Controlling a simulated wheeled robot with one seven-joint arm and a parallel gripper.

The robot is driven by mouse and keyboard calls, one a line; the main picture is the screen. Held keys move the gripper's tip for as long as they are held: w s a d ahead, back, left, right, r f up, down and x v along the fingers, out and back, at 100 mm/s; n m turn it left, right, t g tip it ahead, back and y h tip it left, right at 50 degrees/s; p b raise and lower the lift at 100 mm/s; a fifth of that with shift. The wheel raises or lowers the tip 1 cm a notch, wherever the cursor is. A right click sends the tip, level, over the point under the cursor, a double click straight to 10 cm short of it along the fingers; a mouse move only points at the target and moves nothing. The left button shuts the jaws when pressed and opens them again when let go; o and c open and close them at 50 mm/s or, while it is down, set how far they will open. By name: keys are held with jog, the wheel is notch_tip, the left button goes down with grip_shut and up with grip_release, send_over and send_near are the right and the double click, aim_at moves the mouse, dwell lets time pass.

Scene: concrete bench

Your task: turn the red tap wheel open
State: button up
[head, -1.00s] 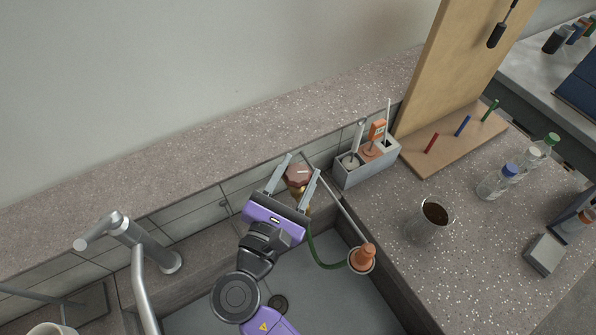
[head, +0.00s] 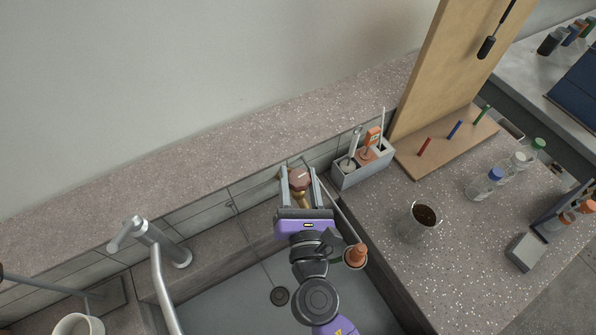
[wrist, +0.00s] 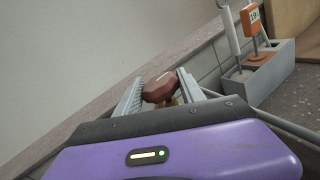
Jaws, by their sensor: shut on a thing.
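The red tap wheel (head: 299,177) sits on a brass tap at the tiled back wall of the sink, a pale mark on its face. My gripper (head: 298,176) reaches over the sink with one finger on each side of the wheel and is shut on it. In the wrist view the brownish-red wheel (wrist: 160,88) lies between the two grey fingers (wrist: 158,90). The brass body below the wheel is mostly hidden by my gripper.
A grey caddy (head: 363,174) with brushes and an orange tag stands right of the tap. A grey faucet (head: 155,245) rises at the left. A cup of dark liquid (head: 423,218) and bottles stand on the right counter.

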aim_at(299, 177)
jog(key=shift+d+n+g+y+p, duration=0.2)
jog(key=shift+n+g+y+p, duration=0.15)
jog(key=shift+n+y, duration=0.65)
jog(key=shift+f+y, duration=0.1)
jog(key=shift+y, duration=0.4)
jog(key=o, duration=1.3)
jog(key=shift+w, duration=0.1)
jog(key=shift+a, duration=0.1)
notch_tip(299, 177, up, 6)
jog(key=p, duration=0.5)
jog(key=shift+r+p, duration=0.25)
jog(key=shift+p, duration=0.1)
notch_tip(299, 177, up, 14)
jog(key=shift+f, duration=0.2)
